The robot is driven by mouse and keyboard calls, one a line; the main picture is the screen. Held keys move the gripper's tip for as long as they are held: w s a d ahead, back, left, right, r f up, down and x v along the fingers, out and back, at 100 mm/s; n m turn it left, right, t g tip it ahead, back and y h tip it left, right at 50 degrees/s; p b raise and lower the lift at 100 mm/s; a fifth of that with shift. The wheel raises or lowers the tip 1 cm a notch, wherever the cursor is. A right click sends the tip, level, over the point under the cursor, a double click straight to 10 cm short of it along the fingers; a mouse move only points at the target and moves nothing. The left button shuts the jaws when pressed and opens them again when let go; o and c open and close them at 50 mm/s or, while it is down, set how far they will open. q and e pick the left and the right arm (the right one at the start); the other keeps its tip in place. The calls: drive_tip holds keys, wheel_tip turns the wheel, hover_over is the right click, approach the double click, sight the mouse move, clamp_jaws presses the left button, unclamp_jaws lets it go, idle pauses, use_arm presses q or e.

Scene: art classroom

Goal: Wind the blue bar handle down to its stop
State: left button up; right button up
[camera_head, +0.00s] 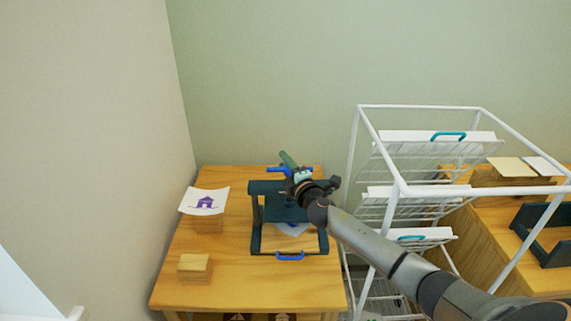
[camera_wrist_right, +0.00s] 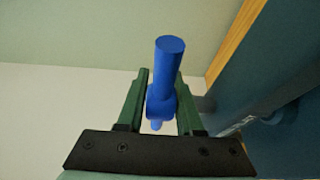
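The dark teal press (camera_head: 256,236) stands on a wooden table. The blue bar handle (camera_head: 275,169) is at its top, partly hidden by my right gripper (camera_head: 288,160). In the right wrist view the handle (camera_wrist_right: 167,75) stands between the two green fingers of the right gripper (camera_wrist_right: 163,90). The fingers lie close against both sides of it, so the gripper looks shut on it. A white sheet (camera_head: 293,229) with a blue mark lies in the press, partly covered. A second blue handle (camera_head: 290,256) is at the press's front edge. My left gripper is out of view.
A print with a purple house (camera_head: 204,201) rests on a wooden block on the table's left, with another block (camera_head: 195,266) in front. A white wire rack (camera_head: 400,189) stands right of the table, close to my right arm. Walls are behind and left.

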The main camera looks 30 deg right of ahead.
clamp_jaws()
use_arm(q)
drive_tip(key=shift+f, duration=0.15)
use_arm(e)
drive_tip(key=shift+m+h, duration=0.3)
drive_tip(key=shift+h, duration=0.2)
drive_tip(key=m+g+h+b, duration=0.4)
drive_tip(key=b, duration=0.1)
drive_tip(key=s+d+m+g+h+b, duration=0.1)
drive_tip(key=m+g+h+b, duration=0.4)
drive_tip(key=b, duration=0.1)
drive_tip(key=s+d+m+g+h+b, duration=0.1)
drive_tip(key=m+g+h+b, duration=0.3)
drive_tip(key=g+b, duration=0.1)
drive_tip(key=shift+s+d+f+h+b, duration=0.15)
drive_tip(key=shift+s+d+h+b, duration=0.1)
drive_tip(key=shift+h+b, duration=0.2)
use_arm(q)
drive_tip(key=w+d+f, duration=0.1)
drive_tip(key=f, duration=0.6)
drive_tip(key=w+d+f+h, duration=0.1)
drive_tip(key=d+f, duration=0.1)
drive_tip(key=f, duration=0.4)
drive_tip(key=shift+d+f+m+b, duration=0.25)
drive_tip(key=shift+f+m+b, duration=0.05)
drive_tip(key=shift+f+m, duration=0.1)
use_arm(e)
drive_tip(key=shift+m+g, duration=0.3)
drive_tip(key=shift+g, duration=0.2)
